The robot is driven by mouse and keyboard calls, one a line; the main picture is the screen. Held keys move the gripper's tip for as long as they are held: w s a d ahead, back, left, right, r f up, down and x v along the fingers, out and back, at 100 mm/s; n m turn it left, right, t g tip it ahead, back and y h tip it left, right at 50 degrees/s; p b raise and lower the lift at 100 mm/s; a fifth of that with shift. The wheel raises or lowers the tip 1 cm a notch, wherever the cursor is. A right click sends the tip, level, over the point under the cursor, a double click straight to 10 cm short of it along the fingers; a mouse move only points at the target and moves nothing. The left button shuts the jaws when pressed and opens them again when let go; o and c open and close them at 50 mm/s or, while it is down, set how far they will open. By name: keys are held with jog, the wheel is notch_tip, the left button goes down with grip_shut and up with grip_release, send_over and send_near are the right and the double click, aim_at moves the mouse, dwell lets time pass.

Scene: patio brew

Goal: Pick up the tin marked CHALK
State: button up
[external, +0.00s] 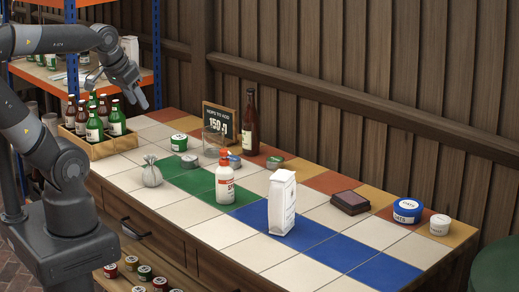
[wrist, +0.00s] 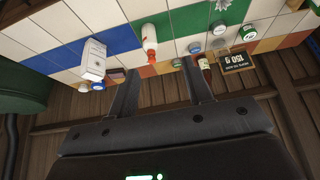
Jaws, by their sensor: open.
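Several small round tins stand on the tiled counter, and I cannot read CHALK on any of them. In the external view they are a green-and-white tin (external: 179,142), a blue-and-white tin (external: 234,161), a low greenish tin (external: 274,162), a larger blue tin (external: 407,211) and a white tin (external: 440,224) at the right end. Small tins also show in the wrist view, one of them pale (wrist: 195,47). My gripper (external: 141,100) is raised above the counter's far left end, near the bottle crate. Its jaws are open and empty in the wrist view (wrist: 160,88).
A wooden crate (external: 103,150) of bottles stands at the left. The front right tiles are clear.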

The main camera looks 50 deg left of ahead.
jog(key=shift+o, duration=0.2)
jog(key=o, duration=0.7)
jog(key=g, duration=0.6)
send_over(189, 158)
jog(key=shift+n, duration=0.4)
jog(key=f, duration=2.7)
jog(key=shift+s+a+f, duration=0.15)
jog(key=shift+s+a, duration=0.1)
jog(key=shift+s, duration=0.1)
jog(key=shift+w+d+f, duration=0.1)
jog(key=shift+w+f, duration=0.15)
jog(key=shift+f, duration=1.15)
jog(key=shift+w+d+f, duration=0.1)
jog(key=shift+w+f, duration=0.1)
jog(key=shift+f, duration=1.15)
